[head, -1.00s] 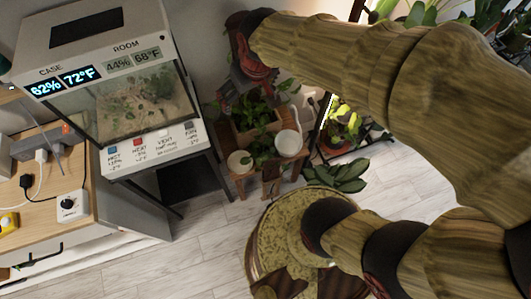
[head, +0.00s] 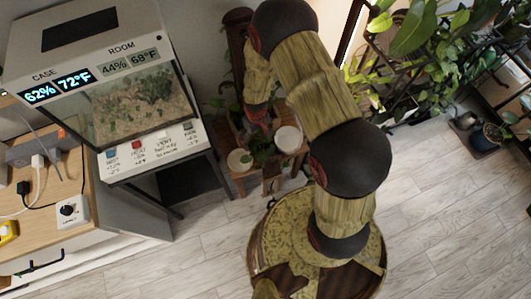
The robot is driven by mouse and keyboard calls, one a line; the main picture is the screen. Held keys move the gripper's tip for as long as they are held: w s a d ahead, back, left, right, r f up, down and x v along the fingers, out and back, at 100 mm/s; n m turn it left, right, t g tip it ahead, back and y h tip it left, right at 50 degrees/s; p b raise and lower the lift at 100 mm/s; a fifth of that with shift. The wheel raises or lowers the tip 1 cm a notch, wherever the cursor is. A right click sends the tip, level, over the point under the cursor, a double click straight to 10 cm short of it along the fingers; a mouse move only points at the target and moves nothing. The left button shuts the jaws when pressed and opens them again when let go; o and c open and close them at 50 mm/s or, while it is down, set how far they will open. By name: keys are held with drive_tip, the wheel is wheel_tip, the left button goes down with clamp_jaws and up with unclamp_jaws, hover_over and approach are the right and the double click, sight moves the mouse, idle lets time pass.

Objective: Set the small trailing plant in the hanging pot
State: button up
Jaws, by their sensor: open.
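My arm reaches up and over in the head view, and its end comes down to the wooden plant stand (head: 240,185). My gripper (head: 257,118) is at the box planter on that stand, among green leaves; its fingers are small and partly hidden, and I see nothing held in them. A small leafy plant (head: 262,148) hangs over the front of the stand, between two whitish round vessels. I cannot tell for sure whether it is the small trailing plant. I cannot make out the hanging pot in this view.
A white vessel (head: 288,139) and a smaller pale pot (head: 239,161) stand close to the gripper. A terrarium case (head: 130,100) stands left of the stand. A shelf with many plants (head: 430,60) is at the upper right. The pale wood floor (head: 440,220) is clear at the lower right.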

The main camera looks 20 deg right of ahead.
hover_over(261, 150)
drive_tip(key=f, duration=0.4)
drive_tip(key=f+b, duration=0.1)
drive_tip(key=f, duration=0.1)
drive_tip(key=shift+s+a, duration=0.1)
drive_tip(key=shift+a, duration=0.2)
drive_tip(key=shift+d+f+b, duration=0.2)
drive_tip(key=shift+f+b, duration=0.5)
drive_tip(key=shift+f, duration=0.65)
drive_tip(key=shift+d+f+b, duration=0.15)
drive_tip(key=shift+f+b, duration=0.5)
drive_tip(key=shift+f, duration=0.7)
drive_tip(key=shift+r, duration=0.1)
drive_tip(key=c, duration=1.5)
drive_tip(key=shift+r, duration=0.1)
